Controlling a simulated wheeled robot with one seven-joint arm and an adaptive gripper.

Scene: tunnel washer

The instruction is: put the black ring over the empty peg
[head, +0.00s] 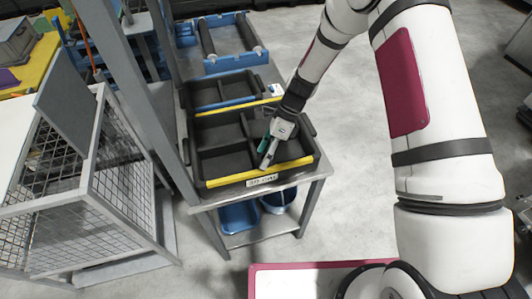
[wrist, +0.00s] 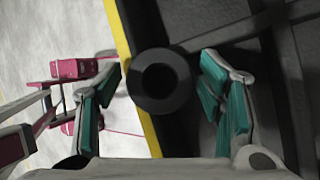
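In the wrist view a black ring (wrist: 160,80) with a round hole shows between my finger pads, at the yellow edge of a dark tray (head: 225,133). Gaps show between the ring and both pads. My gripper (wrist: 160,68) is open, its green-padded fingers spread to either side. In the head view my gripper (head: 268,155) points down over the front right part of the tray; the ring cannot be made out there. I cannot make out an empty peg in either view.
The dark tray has dividers and yellow front and back edges, and stands on a grey metal table (head: 310,172). Behind it are a smaller dark bin (head: 222,90) and a blue tray with dark rollers (head: 235,62). A wire-mesh cage (head: 120,180) stands to the left.

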